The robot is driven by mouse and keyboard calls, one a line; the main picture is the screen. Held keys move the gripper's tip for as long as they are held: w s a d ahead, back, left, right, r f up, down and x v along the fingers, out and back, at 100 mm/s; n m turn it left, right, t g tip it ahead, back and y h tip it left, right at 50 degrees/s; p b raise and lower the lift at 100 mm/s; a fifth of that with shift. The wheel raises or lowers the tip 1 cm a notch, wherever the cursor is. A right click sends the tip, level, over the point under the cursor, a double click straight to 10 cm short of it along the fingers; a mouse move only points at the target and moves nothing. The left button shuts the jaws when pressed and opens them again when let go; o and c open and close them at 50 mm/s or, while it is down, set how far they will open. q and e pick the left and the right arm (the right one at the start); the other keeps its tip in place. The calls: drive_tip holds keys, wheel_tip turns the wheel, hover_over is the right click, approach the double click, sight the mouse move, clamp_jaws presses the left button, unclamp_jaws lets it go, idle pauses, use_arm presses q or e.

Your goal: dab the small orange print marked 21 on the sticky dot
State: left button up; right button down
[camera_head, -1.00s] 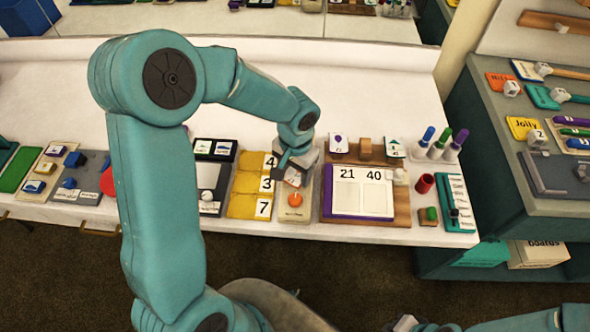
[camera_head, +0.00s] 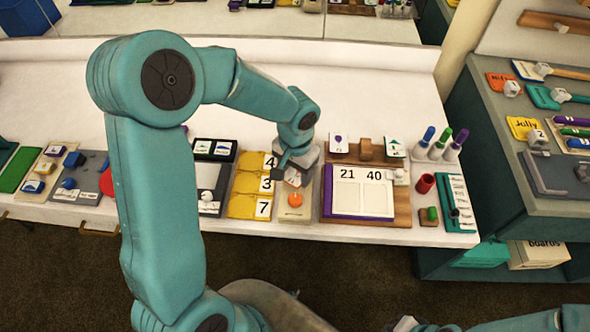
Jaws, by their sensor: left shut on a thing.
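My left gripper (camera_head: 291,172) is over the back part of a narrow pale board (camera_head: 297,216), between the yellow number cards and the purple-edged chart. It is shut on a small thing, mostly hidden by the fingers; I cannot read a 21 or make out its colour. A round orange dot (camera_head: 295,200) lies on the board just in front of the gripper, apart from it. The purple-edged chart (camera_head: 328,204) to the right has columns headed 21 and 40. Only a small part of my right gripper (camera_head: 405,324) shows at the bottom edge, its jaws unclear.
Yellow cards (camera_head: 248,205) marked 4, 3 and 7 lie left of the board. Small picture cards (camera_head: 338,143) stand behind the chart. Upright markers (camera_head: 437,148), a red cup (camera_head: 425,183) and a teal rack (camera_head: 456,203) are to the right. The back of the white table is clear.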

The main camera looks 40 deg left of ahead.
use_arm(q)
drive_tip(key=shift+r+p, duration=2.2)
drive_tip(key=shift+r, duration=0.8)
drive_tip(key=shift+w+d, duration=0.1)
drive_tip(key=shift+w, duration=0.05)
drive_tip(key=w+d+r, duration=0.2)
drive_tip(key=w+d, duration=0.2)
drive_tip(key=d, duration=0.3)
drive_tip(key=shift+r, duration=0.25)
drive_tip(key=shift+d, duration=0.1)
drive_tip(key=shift+w, duration=0.1)
